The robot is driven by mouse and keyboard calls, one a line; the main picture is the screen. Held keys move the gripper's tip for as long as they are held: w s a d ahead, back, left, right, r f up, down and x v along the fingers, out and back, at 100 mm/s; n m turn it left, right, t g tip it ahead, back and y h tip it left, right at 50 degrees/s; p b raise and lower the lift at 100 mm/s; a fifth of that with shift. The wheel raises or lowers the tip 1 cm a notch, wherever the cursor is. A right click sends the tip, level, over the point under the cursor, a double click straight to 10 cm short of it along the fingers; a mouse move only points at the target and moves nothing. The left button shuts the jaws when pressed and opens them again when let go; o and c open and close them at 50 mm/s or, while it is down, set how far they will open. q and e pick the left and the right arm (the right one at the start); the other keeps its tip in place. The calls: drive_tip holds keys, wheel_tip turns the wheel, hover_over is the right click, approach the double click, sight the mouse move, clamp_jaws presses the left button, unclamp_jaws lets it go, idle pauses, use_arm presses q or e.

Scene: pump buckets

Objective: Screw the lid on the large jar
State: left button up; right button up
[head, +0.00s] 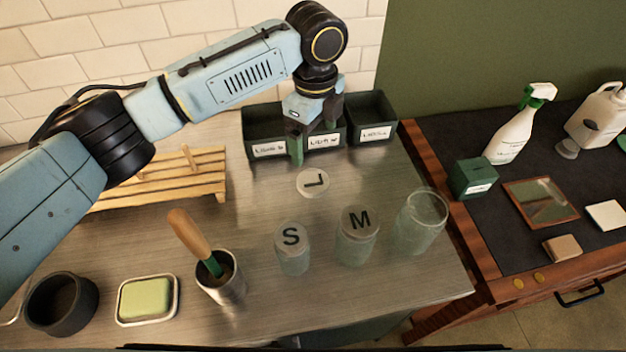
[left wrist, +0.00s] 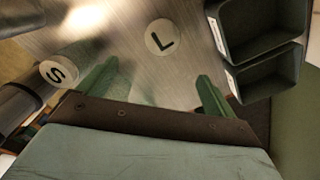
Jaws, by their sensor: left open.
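The round grey lid marked L (head: 313,183) lies flat on the metal counter, in front of the dark bins. It also shows in the left wrist view (left wrist: 160,37), beyond the space between my fingers. The large jar (head: 420,222) is clear glass, upright and without a lid, at the counter's right side. My left gripper (head: 314,135) is open and empty, above the counter by the bins and behind the lid. Its two green fingers are spread wide in the left wrist view (left wrist: 156,78). My right gripper is not in view.
Jars with lids S (head: 292,252) and M (head: 357,237) stand left of the large jar. Labelled dark bins (head: 268,150) line the back. A brush in a metal cup (head: 229,288), a soap dish (head: 148,300) and a wooden rack (head: 205,175) are at left.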

use_arm(q)
hover_over(313, 181)
drive_tip(key=f, duration=0.8)
drive_tip(key=shift+s+d+f, duration=0.1)
drive_tip(key=shift+s+d, duration=0.05)
drive_tip(key=shift+s, duration=0.05)
drive_tip(key=shift+f, duration=0.1)
drive_tip(key=f, duration=0.5)
drive_tip(key=shift+w, duration=0.25)
drive_tip(key=c, duration=1)
